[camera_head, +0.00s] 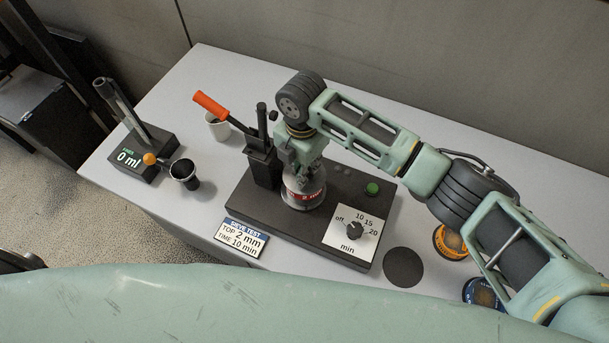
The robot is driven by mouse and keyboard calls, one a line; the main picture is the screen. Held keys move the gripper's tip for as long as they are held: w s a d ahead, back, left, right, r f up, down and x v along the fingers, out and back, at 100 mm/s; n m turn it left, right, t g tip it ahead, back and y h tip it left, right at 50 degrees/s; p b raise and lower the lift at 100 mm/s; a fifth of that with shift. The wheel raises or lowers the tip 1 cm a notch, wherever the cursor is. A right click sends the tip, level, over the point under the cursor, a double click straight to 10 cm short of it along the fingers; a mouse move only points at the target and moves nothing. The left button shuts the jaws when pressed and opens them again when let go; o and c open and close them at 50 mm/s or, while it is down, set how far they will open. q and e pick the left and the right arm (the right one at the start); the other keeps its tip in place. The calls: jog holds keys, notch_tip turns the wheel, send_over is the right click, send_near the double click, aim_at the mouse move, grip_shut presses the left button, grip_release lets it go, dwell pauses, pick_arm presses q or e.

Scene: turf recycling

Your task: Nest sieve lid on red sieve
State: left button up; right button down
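The red sieve (303,197), with a red label band, stands on the black shaker base (250,213) at the middle of the table. My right gripper (303,176) comes down from above directly over it, pointing at its top. A pale grey, shiny rounded surface shows between the gripper and the red band. It may be the sieve lid, but the gripper hides most of it. I cannot tell whether it sits flush. The fingertips are too small and covered to show whether they are open or shut. My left gripper is not in view.
A black clamp post with an orange-handled lever (211,105) stands left of the sieve. A timer dial (354,230) and green button (373,188) are on the base. An orange sieve (449,242), blue sieve (484,292) and black disc (403,267) lie right. A white cup (217,127) stands behind.

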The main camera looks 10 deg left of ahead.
jog(key=shift+f, duration=0.25)
jog(key=c, duration=1.6)
grip_release()
jog(key=shift+o, duration=0.6)
jog(key=shift+o, duration=1.1)
notch_tip(320, 180, up, 12)
jog(key=shift+f, duration=0.1)
